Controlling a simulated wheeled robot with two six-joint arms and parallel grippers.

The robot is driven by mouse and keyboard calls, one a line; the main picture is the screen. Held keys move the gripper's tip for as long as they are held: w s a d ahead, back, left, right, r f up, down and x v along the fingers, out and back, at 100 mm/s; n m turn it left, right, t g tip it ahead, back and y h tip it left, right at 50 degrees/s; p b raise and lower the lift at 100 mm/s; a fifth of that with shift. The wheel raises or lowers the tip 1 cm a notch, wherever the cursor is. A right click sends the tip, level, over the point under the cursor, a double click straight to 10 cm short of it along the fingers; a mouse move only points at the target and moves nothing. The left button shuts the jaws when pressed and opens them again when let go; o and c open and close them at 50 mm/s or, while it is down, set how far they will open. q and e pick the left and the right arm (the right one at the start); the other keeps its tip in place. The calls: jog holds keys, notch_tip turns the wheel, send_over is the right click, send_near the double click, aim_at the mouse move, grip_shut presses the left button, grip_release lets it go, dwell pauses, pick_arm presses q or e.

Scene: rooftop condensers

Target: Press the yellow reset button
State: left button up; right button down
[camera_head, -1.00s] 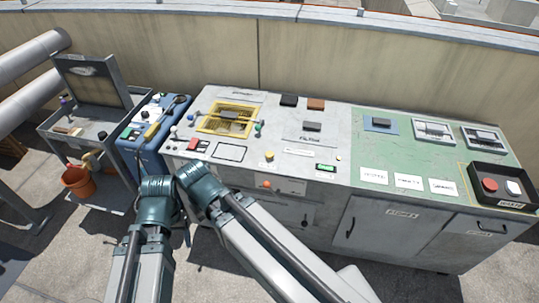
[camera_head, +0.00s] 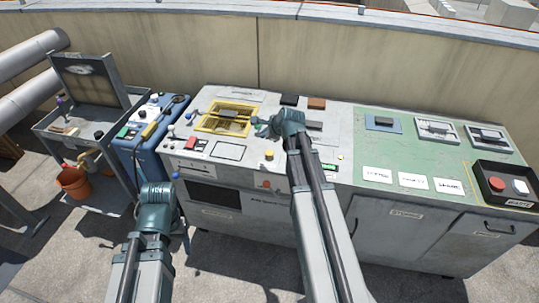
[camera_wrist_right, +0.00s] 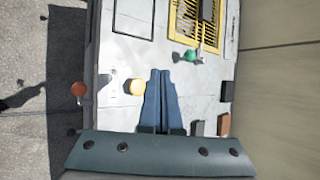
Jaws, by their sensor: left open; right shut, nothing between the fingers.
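The yellow reset button (camera_head: 269,155) is a small round cap on the grey bench top, left of the middle of the bench. It also shows in the right wrist view (camera_wrist_right: 135,87), just left of my shut fingers. My right gripper (camera_head: 262,128) reaches over the bench, a little behind the button in the head view. It is shut and empty, and shows in the right wrist view (camera_wrist_right: 160,75) apart from the button. My left gripper (camera_head: 160,188) is low in front of the bench's left end, away from the button; its fingers are hard to make out.
A yellow-framed grate (camera_head: 224,118) lies behind the button. An orange knob (camera_head: 266,184) is on the bench front. A black box with a red button (camera_head: 497,185) sits at the far right. A blue cabinet (camera_head: 152,130) and a cart with an orange bucket (camera_head: 73,182) stand left.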

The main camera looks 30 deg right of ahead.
jog(key=d, duration=0.1)
jog(key=d+m, duration=0.2)
jog(key=shift+w+d+r+t, duration=0.25)
jog(key=shift+w+r+t, duration=0.05)
jog(key=shift+w, duration=0.1)
jog(key=shift+f, duration=0.1)
jog(key=b, duration=0.9)
send_near(269, 151)
jog(key=w+f, duration=0.1)
jog(key=w, duration=0.2)
jog(key=w+f, duration=0.1)
jog(key=w, duration=0.1)
jog(key=shift+w+a+f, duration=0.1)
jog(key=shift+a+f, duration=0.15)
jog(key=shift+f, duration=0.1)
jog(key=shift+f, duration=0.1)
dwell(0.6)
jog(key=shift+f+b, duration=0.3)
jog(key=shift+b, duration=0.1)
jog(key=shift+f+b, duration=0.8)
dwell(0.8)
jog(key=shift+r, duration=0.1)
jog(key=shift+r+p, duration=1.15)
jog(key=shift+p, duration=0.15)
